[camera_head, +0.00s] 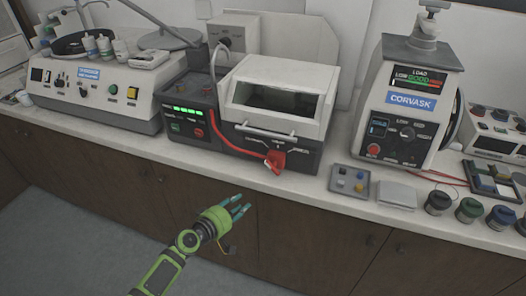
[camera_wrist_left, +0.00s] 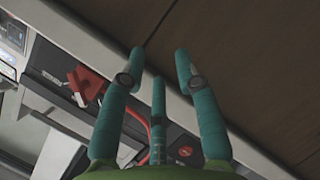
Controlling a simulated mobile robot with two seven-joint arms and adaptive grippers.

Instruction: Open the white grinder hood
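The white grinder hood (camera_head: 312,79) sits down over the dark machine at the middle of the counter in the head view. It has a dark window in its sloped front. A pale bar handle (camera_head: 266,132) runs along its lower front edge. My left gripper (camera_head: 240,206) is in front of the counter, below and to the left of the hood, apart from it. Its teal fingers are spread and empty. In the left wrist view, the fingers (camera_wrist_left: 160,65) stand apart with nothing between them; part of the machine shows behind them. My right gripper is not in view.
A red tag or lock (camera_head: 275,161) hangs at the machine's front, with a red cable. A CORVASK machine (camera_head: 408,100) stands to the right and a polishing machine (camera_head: 98,92) to the left.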

